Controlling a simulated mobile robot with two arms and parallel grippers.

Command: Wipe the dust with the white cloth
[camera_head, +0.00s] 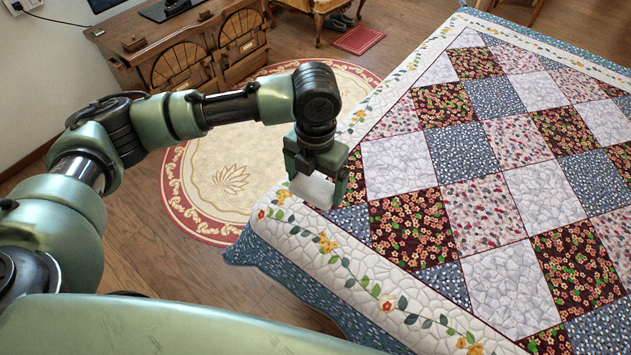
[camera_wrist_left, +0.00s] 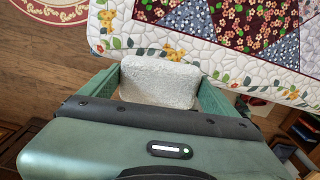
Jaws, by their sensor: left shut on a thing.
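My left gripper (camera_head: 318,190) is shut on a white cloth (camera_head: 312,190), a small pale block-like pad between its two green fingers. The gripper hangs over the near left edge of the quilted bed, and I cannot tell whether the cloth touches the quilt. In the left wrist view the cloth (camera_wrist_left: 160,82) fills the gap between the fingers, with the quilt border just beyond it. I cannot make out any dust in either view. My right gripper is not in view.
The patchwork quilt (camera_head: 540,192) covers a bed on the right. A round cream and red rug (camera_head: 225,180) lies on the wooden floor left of it. A wooden cabinet (camera_head: 190,50) stands at the back left. A small red mat (camera_head: 358,40) lies on the floor behind.

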